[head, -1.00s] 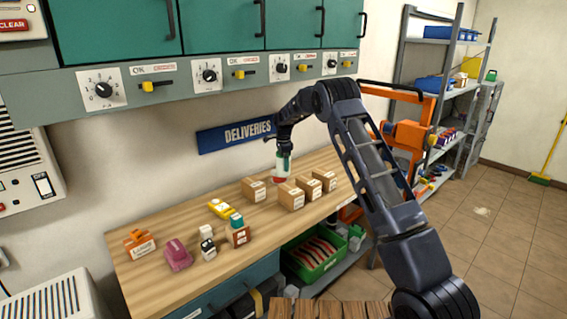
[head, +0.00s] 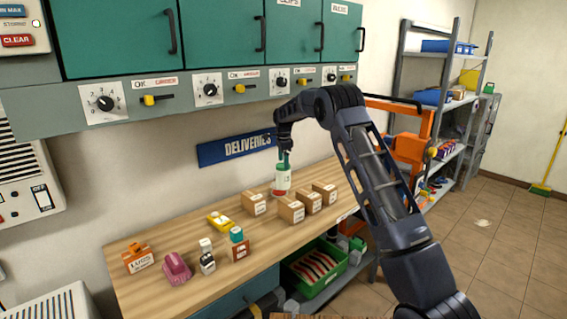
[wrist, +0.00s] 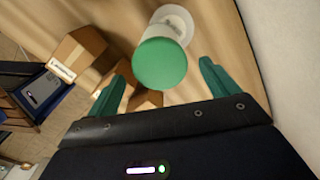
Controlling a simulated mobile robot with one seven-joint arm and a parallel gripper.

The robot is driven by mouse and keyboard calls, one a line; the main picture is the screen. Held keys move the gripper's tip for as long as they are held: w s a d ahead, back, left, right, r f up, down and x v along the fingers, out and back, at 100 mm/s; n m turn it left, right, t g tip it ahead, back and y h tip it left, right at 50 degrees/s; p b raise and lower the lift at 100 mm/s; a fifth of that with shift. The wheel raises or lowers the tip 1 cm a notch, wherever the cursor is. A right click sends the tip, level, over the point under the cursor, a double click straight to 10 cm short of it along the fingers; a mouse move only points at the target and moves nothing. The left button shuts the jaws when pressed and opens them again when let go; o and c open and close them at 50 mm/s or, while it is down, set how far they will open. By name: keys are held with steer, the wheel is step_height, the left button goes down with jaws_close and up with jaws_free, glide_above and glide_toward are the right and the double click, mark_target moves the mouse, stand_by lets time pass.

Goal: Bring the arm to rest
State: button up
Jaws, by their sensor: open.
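My gripper (head: 284,158) is over the back of the wooden bench, pointing down. Its two green fingers (wrist: 165,85) are apart, with nothing held between them. A white bottle with a green cap (wrist: 160,63) and a red lower part stands upright on the bench just below the gripper; it also shows in the head view (head: 281,186). In the wrist view the cap sits just beyond the fingertips, between the two fingers. I cannot tell the exact gap. My arm is bent, its elbow raised right of the gripper.
Several cardboard boxes (head: 291,210) stand near the bottle on the bench (head: 200,287). Small coloured items, such as a pink one (head: 176,268), are at the left. Green cabinets (head: 220,30) and a switch panel hang above. An orange frame (head: 410,148) and shelves stand right.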

steer(key=s+d+r+n+t, duration=0.1)
steer(key=s+d+r+n, duration=0.3)
steer(key=s+d+r, duration=0.75)
steer(key=s+d+r+n+t, duration=0.1)
steer(key=s+d+r+n, duration=0.2)
steer(key=s+d+r, duration=0.85)
steer(key=s+d+n, duration=0.1)
steer(key=s+d, duration=0.2)
steer(key=s, duration=0.3)
steer(key=s+d+n+t, duration=0.1)
steer(key=s+d+n, duration=0.1)
steer(key=s+d, duration=0.3)
steer(key=s+d+n, duration=0.1)
steer(key=s+d, duration=0.1)
steer(key=s, duration=0.6)
steer(key=s+d+f+n, duration=0.1)
steer(key=s+f, duration=0.2)
steer(key=s, duration=0.4)
steer(key=s+d+f+n+t, duration=0.1)
steer(key=s+d+f+n, duration=0.1)
steer(key=s, duration=0.6)
steer(key=shift+d+f+t, duration=0.15)
steer(key=shift+f+t, duration=0.15)
steer(key=shift+f, duration=0.55)
